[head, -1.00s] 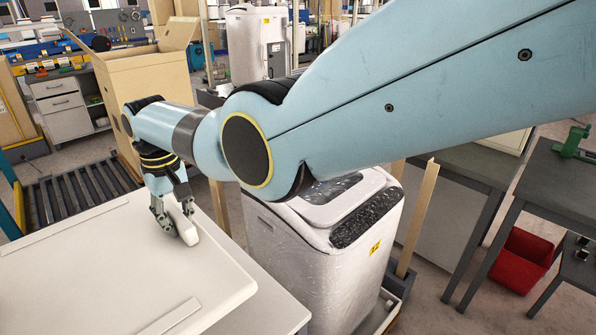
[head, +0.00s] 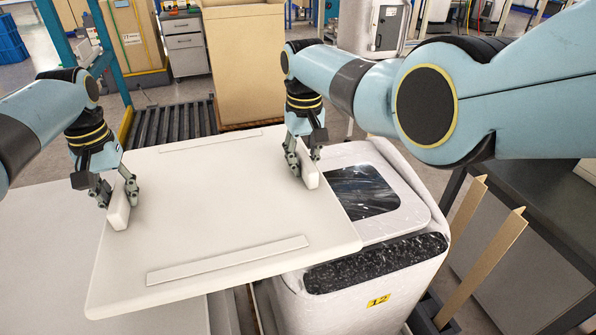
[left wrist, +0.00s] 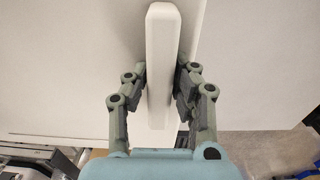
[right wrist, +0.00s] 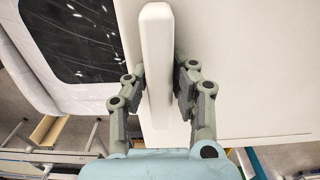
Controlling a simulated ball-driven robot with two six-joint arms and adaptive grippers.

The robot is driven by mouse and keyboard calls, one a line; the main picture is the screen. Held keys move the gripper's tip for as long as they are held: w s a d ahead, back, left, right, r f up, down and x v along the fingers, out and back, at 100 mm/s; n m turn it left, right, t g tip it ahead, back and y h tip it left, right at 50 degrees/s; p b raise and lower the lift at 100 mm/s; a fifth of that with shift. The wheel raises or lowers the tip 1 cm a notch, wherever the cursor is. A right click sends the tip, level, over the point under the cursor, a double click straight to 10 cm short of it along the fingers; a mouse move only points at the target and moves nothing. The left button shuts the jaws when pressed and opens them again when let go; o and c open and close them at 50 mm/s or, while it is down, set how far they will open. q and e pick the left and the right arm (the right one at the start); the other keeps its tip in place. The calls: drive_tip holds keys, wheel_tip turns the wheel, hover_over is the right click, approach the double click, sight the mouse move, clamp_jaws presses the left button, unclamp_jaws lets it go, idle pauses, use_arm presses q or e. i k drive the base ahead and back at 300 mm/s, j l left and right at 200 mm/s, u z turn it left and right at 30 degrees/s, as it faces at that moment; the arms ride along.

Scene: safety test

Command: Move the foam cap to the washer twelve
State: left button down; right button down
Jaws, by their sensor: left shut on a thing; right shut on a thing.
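The foam cap (head: 215,205) is a large flat white slab with two raised grip blocks and two low strips on top. My left gripper (head: 118,193) is shut on the left grip block (left wrist: 160,70). My right gripper (head: 306,167) is shut on the right grip block (right wrist: 157,70). Washer twelve (head: 420,245), wrapped in clear film with a yellow "12" label (head: 378,300), stands to the right. The cap's right edge overlaps the washer's left part in the head view; whether they touch I cannot tell. The washer's dark lid window (right wrist: 75,40) shows in the right wrist view.
A white table (head: 40,240) lies left of and under the cap. Behind are a roller conveyor (head: 165,125) and a tall cardboard box (head: 243,65). Cardboard corner posts (head: 485,265) stand right of the washer, near a dark bench (head: 540,215).

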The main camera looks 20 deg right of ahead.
sight(345, 192)
drive_tip(key=l, duration=1.55)
